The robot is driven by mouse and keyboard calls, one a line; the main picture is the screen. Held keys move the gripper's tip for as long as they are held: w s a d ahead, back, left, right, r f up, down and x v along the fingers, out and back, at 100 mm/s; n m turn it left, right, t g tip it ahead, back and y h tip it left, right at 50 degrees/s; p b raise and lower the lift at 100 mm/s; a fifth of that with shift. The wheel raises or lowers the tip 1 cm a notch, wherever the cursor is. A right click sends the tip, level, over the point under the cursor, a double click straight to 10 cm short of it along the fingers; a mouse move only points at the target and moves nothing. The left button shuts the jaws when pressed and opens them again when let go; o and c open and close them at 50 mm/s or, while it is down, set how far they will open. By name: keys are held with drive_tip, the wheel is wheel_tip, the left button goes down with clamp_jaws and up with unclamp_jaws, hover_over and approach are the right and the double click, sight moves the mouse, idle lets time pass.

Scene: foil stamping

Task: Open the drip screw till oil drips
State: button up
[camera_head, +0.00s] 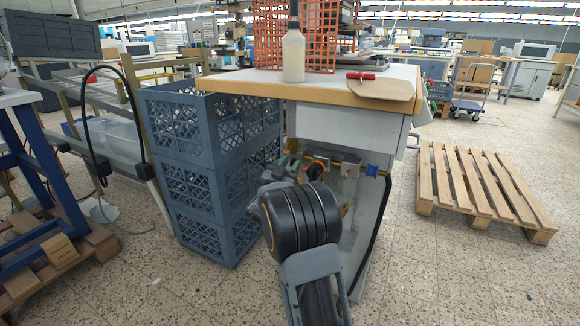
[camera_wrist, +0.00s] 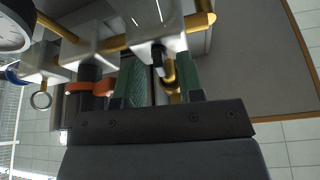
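My gripper (camera_wrist: 157,60) shows in the wrist view with its two green fingers apart. Between the fingertips is a small black screw-like part (camera_wrist: 158,56) under a pale metal block (camera_wrist: 152,22); it may be the drip screw. I cannot tell whether the fingers touch it. A brass pipe (camera_wrist: 172,80) shows between the fingers. In the head view my gripper (camera_head: 289,163) is at the pipework under the bench, partly hidden by my arm. No oil drop can be made out.
An orange ring (camera_wrist: 88,87) on a dark cylinder, a pull ring (camera_wrist: 41,99) and a round gauge (camera_wrist: 14,28) are left of the fingers. In the head view, blue crates (camera_head: 215,170) stand left, a blue valve part (camera_head: 372,171) sits right, and a pallet (camera_head: 480,190) lies right.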

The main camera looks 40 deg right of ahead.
drive_tip(key=shift+a+f, duration=0.1)
drive_tip(key=p+v, duration=0.3)
drive_tip(key=v, duration=1)
drive_tip(key=shift+s+a, duration=0.25)
drive_tip(key=shift+f, duration=0.1)
